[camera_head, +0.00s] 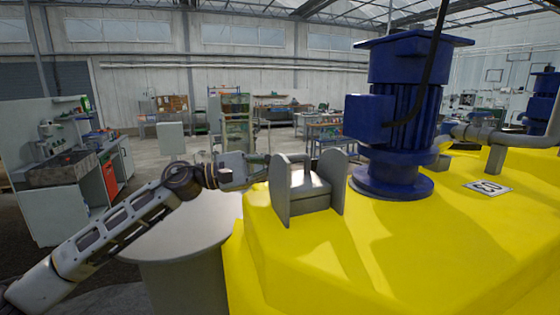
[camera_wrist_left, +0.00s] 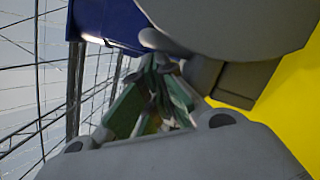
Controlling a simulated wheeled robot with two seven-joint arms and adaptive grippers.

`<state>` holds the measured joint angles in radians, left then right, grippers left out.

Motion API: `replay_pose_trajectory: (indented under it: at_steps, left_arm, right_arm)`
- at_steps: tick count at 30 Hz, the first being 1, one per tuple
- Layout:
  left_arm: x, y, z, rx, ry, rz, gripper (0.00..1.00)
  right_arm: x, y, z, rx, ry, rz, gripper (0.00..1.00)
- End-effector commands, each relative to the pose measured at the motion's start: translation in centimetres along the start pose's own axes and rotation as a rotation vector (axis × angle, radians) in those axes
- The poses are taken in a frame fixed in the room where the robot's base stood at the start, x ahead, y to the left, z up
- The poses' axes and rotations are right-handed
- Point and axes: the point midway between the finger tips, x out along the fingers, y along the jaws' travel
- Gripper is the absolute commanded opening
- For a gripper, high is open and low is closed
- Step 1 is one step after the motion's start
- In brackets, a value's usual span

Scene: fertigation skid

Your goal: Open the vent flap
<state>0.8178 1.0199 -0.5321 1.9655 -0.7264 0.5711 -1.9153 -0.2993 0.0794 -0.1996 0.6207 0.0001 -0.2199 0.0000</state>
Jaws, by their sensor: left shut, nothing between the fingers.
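The vent flap (camera_head: 309,184) is a small grey panel between two upright grey side plates on top of the yellow tank. Its surface looks lowered between the plates; its exact angle is hard to judge. My left gripper (camera_head: 262,160) is shut and empty, at the left side plate (camera_head: 279,190), with its tips close to or partly behind that plate. I cannot tell whether they touch. In the left wrist view the gripper fingers (camera_wrist_left: 156,80) show in the middle, below a large rounded grey plate (camera_wrist_left: 230,25). My right gripper is not in view.
A blue motor (camera_head: 398,115) stands on the yellow tank (camera_head: 400,255) just right of the flap, with a black cable above. A grey pipe (camera_head: 490,135) lies farther right. A round grey tank top (camera_head: 175,238) is below my left arm.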

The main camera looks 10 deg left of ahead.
Motion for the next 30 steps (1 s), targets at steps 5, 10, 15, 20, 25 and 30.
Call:
replay_pose_trajectory:
  at_steps: [5,10,15,20,25,30]
  left_arm:
    - [0.1,0.0,0.0,0.0,0.0,0.0,0.0]
    - [0.1,0.0,0.0,0.0,0.0,0.0,0.0]
    - [0.1,0.0,0.0,0.004,0.0,-0.001,0.0]
    - [0.2,0.1,0.1,0.021,-0.001,-0.006,0.0]
    - [0.2,0.3,0.3,0.044,-0.001,-0.012,0.0]
    - [0.3,0.4,0.5,0.059,-0.002,-0.016,0.0]
  right_arm:
    - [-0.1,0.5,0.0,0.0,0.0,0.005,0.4]
    - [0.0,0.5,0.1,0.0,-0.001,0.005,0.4]
    - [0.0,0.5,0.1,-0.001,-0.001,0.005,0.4]
    - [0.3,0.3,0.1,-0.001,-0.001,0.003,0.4]
    - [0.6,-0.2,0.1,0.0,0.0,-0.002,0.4]
    - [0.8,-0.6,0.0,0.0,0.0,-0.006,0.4]
